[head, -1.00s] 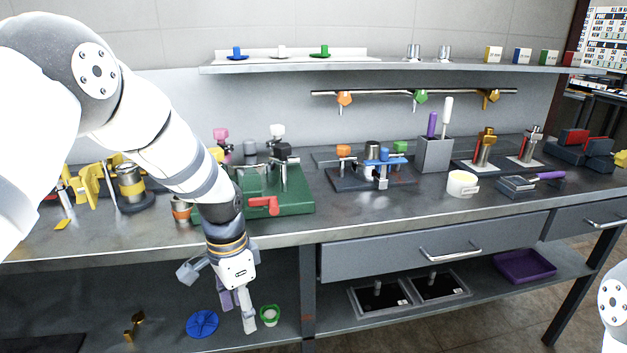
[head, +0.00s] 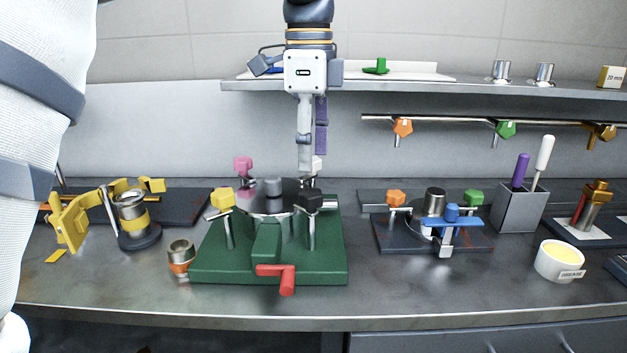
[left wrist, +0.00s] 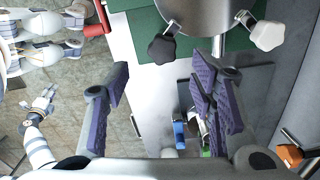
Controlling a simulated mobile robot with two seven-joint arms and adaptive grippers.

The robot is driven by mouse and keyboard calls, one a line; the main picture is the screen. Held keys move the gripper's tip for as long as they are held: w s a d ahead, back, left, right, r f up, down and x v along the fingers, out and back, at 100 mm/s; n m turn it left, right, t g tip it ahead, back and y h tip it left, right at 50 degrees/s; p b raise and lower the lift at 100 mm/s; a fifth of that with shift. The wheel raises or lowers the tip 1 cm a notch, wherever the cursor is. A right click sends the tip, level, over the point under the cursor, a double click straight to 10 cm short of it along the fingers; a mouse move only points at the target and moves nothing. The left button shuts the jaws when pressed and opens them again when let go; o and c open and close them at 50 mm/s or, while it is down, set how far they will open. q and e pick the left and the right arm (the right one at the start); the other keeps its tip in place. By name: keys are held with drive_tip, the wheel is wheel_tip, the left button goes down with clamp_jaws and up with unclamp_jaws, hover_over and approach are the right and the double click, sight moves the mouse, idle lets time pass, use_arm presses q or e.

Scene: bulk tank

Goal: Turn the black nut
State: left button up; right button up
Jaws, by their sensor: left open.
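The black nut (head: 312,201) is a dark lobed knob on a post at the front right of the green base (head: 318,268). In the left wrist view the black nut (left wrist: 161,50) lies beside the round metal lid (left wrist: 205,12), with the white nut (left wrist: 267,35) across from it. My left gripper (head: 312,160) points down above the rear right of the fixture. Its purple-padded fingers (left wrist: 165,85) are apart and empty, not touching the black nut. What looks like my right gripper (left wrist: 44,99) shows small over the floor in the left wrist view; its jaws are too small to judge.
Yellow (head: 222,198) and pink (head: 243,164) nuts stand on the same fixture, and a red handle (head: 284,275) juts from its front. A fixture with a blue clamp (head: 452,217) stands to the right. A shelf (head: 420,88) runs behind. The bench front is mostly clear.

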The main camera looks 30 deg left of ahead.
sight(311, 192)
use_arm(q)
drive_tip(key=f, duration=0.7)
drive_tip(key=shift+w, duration=0.2)
drive_tip(key=c, duration=1.1)
